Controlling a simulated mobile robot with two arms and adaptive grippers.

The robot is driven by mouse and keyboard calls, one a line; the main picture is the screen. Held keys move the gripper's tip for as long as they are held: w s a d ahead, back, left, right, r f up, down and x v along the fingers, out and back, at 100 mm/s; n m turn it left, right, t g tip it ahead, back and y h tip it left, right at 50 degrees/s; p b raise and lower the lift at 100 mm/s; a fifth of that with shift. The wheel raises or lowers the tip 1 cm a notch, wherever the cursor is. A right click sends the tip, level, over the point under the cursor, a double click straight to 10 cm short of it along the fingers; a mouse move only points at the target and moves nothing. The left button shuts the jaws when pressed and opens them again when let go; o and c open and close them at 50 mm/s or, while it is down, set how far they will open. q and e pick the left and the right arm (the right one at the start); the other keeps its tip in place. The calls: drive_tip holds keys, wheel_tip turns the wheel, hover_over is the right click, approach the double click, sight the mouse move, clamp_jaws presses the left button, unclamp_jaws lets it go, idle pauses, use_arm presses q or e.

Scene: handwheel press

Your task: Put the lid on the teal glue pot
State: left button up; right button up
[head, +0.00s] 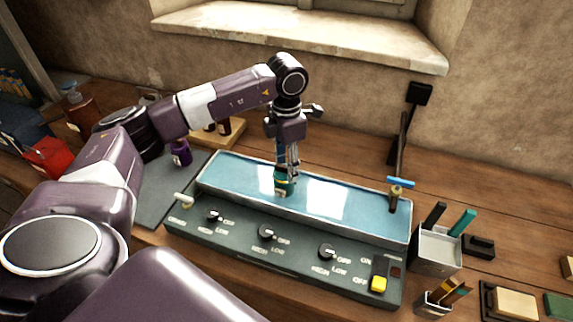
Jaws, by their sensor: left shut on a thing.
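The teal glue pot (284,187) stands upright in the long metal-rimmed trough (346,203), near its middle. It is a small jar with a teal band and a yellowish stripe. My left gripper (286,168) points straight down over the pot, with its fingers at the pot's top. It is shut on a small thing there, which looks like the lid. The fingers hide most of the lid, so I cannot tell if it is seated on the rim or just above it. My right gripper is out of view.
A control panel (290,250) with black knobs and a yellow switch (379,284) fronts the trough. A blue-handled tap (400,183) rises at its right end. A purple bottle (181,154) stands behind left. A tool holder (436,250) stands at the right.

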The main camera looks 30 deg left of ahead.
use_arm(q)
drive_tip(key=shift+f, duration=0.15)
idle(0.3)
drive_tip(key=shift+b, duration=0.4)
idle(0.6)
drive_tip(key=o, duration=1.1)
drive_tip(key=shift+o, duration=0.6)
drive_tip(key=o, duration=0.4)
